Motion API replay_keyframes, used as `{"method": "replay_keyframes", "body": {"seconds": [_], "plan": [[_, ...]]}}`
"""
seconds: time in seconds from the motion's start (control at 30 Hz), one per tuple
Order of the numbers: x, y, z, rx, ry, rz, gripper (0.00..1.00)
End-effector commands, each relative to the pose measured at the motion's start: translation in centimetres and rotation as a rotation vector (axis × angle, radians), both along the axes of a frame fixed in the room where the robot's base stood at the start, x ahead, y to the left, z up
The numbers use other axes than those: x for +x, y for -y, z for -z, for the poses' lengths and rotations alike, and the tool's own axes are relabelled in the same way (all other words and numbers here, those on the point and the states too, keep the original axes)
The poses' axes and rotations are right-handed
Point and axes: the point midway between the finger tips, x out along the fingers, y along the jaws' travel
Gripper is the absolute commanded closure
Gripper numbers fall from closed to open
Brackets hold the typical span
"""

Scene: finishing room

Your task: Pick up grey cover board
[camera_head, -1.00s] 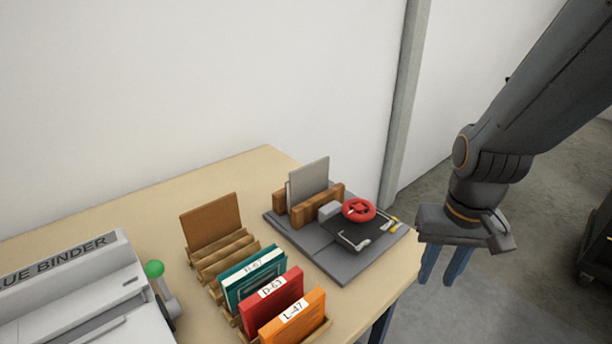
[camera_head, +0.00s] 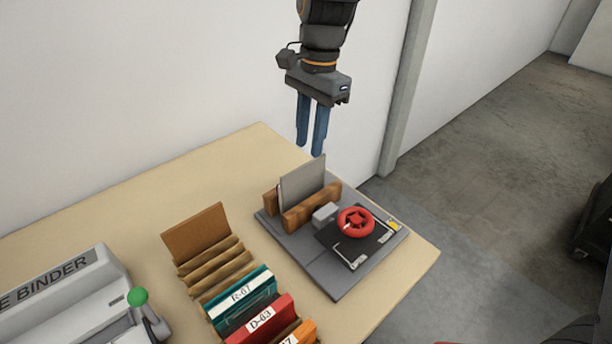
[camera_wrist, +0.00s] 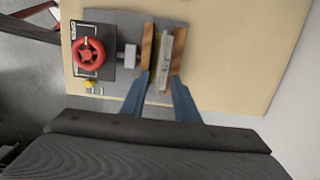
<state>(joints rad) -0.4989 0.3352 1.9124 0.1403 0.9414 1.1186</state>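The grey cover board (camera_head: 302,184) stands upright between two brown wooden blocks (camera_head: 312,207) on a dark grey base plate (camera_head: 322,276). In the wrist view the grey cover board (camera_wrist: 166,55) shows edge-on between the blocks. My gripper (camera_head: 310,150) points down above the board, with its two blue fingers apart and nothing between them. In the wrist view my gripper (camera_wrist: 160,82) has one finger on each side of the board's line. The fingertips look above the board's top edge; the exact gap is hard to tell.
A red handwheel (camera_head: 356,222) sits on the base plate beside the blocks. A wooden rack (camera_head: 214,268) holds a brown board and labelled books. A binder machine (camera_head: 70,290) with a green-knobbed lever stands at left. A wall rises behind the table.

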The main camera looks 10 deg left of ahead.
Motion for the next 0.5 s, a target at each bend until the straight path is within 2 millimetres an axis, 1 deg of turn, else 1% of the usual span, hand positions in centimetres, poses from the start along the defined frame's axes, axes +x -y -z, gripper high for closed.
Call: {"method": "replay_keyframes", "body": {"seconds": [0.27, 0.5], "plan": [[-0.6, -0.5, 2.7, -0.003, -0.004, -0.003, 0.72], [-1.2, -0.9, 5.9, -0.002, -0.003, 0.001, 0.72]]}}
